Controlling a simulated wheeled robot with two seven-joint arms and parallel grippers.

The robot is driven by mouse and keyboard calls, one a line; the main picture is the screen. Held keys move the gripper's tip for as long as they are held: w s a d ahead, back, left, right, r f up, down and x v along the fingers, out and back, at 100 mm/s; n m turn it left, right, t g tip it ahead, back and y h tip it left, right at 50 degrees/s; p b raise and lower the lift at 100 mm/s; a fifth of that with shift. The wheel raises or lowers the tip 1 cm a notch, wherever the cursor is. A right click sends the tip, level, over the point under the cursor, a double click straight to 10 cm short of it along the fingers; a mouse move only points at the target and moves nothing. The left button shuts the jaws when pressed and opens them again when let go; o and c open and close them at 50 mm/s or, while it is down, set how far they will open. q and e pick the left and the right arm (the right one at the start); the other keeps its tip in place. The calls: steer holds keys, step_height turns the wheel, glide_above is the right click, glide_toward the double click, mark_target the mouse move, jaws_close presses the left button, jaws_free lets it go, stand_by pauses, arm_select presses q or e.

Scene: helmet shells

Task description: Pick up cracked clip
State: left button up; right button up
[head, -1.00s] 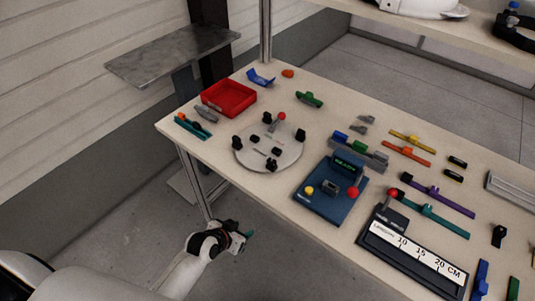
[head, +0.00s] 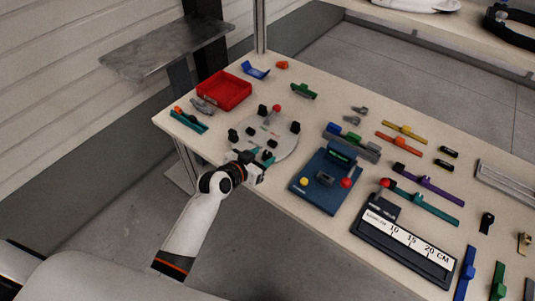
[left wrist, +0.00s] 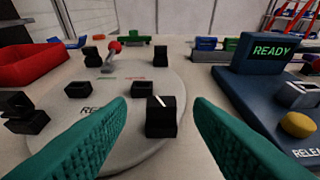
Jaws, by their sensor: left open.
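A black clip (left wrist: 161,118) with a thin white line on its top, like a crack, stands upright on the round grey plate (left wrist: 105,97). In the left wrist view it is between and ahead of the two teal fingers of my left gripper (left wrist: 160,125), apart from both. The gripper is open and empty. In the head view my left gripper (head: 264,166) is at the front edge of the plate and partly hides what lies there. Several other black clips sit on the plate. My right gripper is not in view.
A red-knobbed lever (left wrist: 112,48) stands at the far side of the plate. A blue device with a READY screen (left wrist: 272,50) is close on the right. A red tray (head: 224,90) is at the back left. Coloured parts fill the table's right side.

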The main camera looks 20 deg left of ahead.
mark_target(266, 155)
arm_select(q)
steer(key=shift+x, duration=2.4)
steer(key=shift+s, duration=0.1)
jaws_close()
